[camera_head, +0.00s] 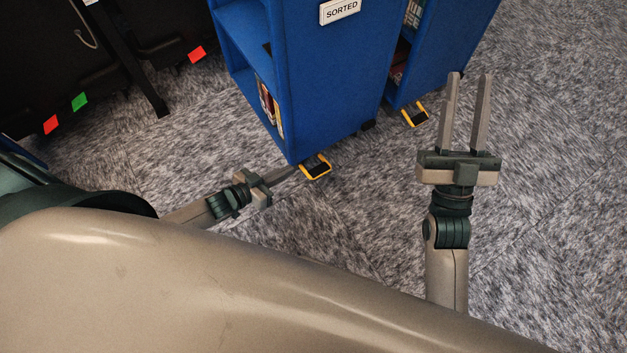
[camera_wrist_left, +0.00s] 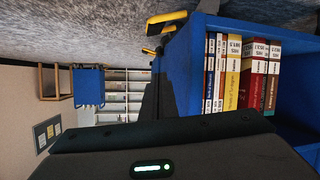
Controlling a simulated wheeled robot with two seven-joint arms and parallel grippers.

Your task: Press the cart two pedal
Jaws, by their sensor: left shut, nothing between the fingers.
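Two blue carts stand on the carpet in the head view. The nearer cart (camera_head: 325,85) has a SORTED label and a yellow-and-black pedal (camera_head: 316,167) at its base. The other cart (camera_head: 455,45), behind to the right, has a similar pedal (camera_head: 414,114). No cart number is readable. My left gripper (camera_head: 291,170) is shut and empty, low beside the nearer pedal, with its tips close to the pedal's left side; I cannot tell whether they touch. The left wrist view shows yellow pedal parts (camera_wrist_left: 166,21) near the dark fingers. My right gripper (camera_head: 466,78) is open and empty, right of the farther pedal.
Dark equipment with red and green tags (camera_head: 80,102) stands at the upper left of the head view. Carpet (camera_head: 560,200) is clear at the right.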

